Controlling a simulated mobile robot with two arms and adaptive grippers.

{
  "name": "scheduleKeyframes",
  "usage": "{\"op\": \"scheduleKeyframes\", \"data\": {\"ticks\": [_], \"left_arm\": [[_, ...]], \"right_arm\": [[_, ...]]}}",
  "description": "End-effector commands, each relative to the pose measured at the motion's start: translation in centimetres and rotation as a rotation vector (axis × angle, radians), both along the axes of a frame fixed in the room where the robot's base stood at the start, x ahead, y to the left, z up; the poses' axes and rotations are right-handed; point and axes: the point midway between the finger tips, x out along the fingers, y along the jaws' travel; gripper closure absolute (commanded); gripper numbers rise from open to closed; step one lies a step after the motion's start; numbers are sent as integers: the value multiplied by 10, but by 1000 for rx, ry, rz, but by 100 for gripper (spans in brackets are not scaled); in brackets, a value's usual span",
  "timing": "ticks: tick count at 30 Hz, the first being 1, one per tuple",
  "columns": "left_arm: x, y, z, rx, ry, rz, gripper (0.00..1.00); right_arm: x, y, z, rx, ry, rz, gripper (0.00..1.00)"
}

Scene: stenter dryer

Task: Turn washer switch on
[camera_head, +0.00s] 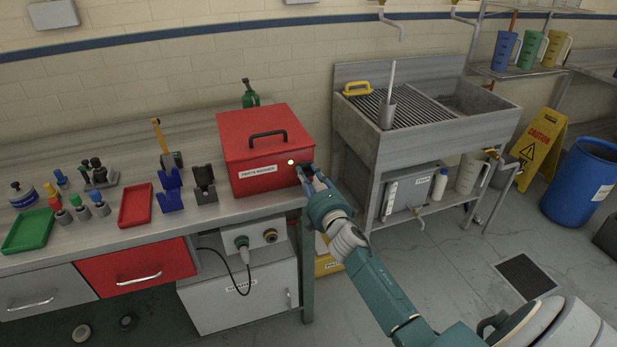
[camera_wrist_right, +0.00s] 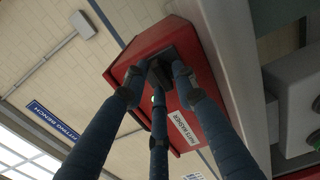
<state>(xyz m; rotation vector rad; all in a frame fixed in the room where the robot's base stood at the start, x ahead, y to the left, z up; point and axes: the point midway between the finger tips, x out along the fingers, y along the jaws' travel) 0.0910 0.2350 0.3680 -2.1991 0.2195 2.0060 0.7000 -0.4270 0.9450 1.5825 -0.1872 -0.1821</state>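The parts washer is a red box (camera_head: 262,150) with a black top handle and a white label, standing at the right end of the bench. A small light (camera_head: 291,162) on its front glows pale green. A dark switch block (camera_head: 305,168) sits at the front right and is partly hidden by my right gripper (camera_head: 311,178). In the right wrist view, three blue fingers of the right gripper (camera_wrist_right: 161,76) converge at the dark block (camera_wrist_right: 162,64) on the red box (camera_wrist_right: 130,62). Whether they grip it or only touch it is unclear. My left gripper is out of view.
Tools, small trays and coloured holders stand on the bench left of the washer, including a red tray (camera_head: 135,205) and a blue holder (camera_head: 169,192). A metal sink (camera_head: 372,133) stands to the right. A yellow caution sign (camera_head: 540,143) and blue barrel (camera_head: 580,182) are farther right.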

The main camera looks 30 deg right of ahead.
Motion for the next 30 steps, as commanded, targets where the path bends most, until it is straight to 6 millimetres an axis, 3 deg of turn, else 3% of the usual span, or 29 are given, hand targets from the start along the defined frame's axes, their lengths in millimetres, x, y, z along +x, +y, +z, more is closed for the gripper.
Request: {"op": "scheduleKeyframes", "data": {"ticks": [14, 30], "left_arm": [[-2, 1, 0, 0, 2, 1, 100], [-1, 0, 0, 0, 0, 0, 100]], "right_arm": [[-5, 1, 0, -4, 1, 0, 65], [-102, 25, 0, -2, 0, 0, 65]]}}
